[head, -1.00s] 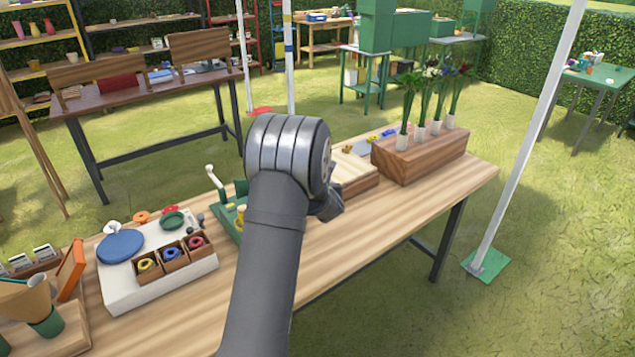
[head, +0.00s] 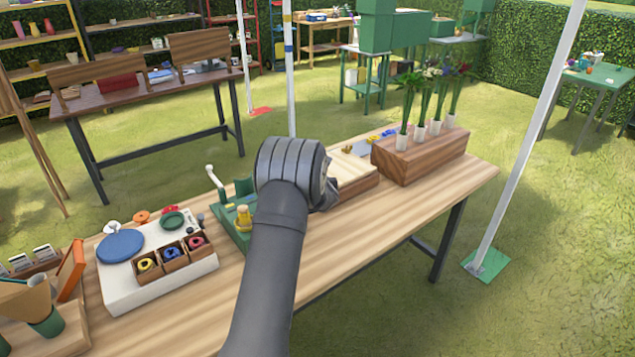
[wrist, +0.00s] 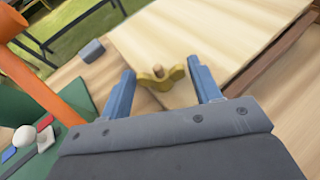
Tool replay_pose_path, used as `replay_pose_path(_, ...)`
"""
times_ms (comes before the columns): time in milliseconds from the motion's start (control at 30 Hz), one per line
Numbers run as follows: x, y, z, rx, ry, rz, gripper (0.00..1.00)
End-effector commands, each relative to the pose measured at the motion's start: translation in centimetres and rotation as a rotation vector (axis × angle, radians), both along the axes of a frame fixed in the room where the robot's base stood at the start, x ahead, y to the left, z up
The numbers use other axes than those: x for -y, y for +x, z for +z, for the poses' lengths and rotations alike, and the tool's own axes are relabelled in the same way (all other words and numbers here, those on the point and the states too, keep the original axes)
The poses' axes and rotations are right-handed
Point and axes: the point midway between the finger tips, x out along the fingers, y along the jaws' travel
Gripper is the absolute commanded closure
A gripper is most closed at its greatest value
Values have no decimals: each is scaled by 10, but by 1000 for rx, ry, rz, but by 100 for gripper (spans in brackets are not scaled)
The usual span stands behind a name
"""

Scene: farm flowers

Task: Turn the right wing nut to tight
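A yellow wing nut (wrist: 171,80) on a brownish stud shows in the wrist view, at the edge of a pale wooden board (wrist: 200,40). My gripper (wrist: 167,82) is open, with its two blue fingers on either side of the wing nut. The right finger looks close to one wing; I cannot tell whether it touches.
A green device (head: 235,222) with a white lever stands left of my arm; its green base (wrist: 50,140) and an orange post (wrist: 40,70) show in the wrist view. A wooden block with flower vases (head: 420,157) stands right. The table's front right is clear.

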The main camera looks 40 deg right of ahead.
Motion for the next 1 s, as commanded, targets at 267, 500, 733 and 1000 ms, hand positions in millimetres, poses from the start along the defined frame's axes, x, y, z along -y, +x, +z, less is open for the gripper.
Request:
replay_pose_path(267, 0, 0, 0, 0, 0, -1, 74)
replay_pose_path(500, 0, 1, 2, 7, -5, -45, 74)
replay_pose_path(733, 0, 2, 3, 8, -7, -103, 74)
replay_pose_path(1000, 0, 1, 2, 4, -3, -135, 74)
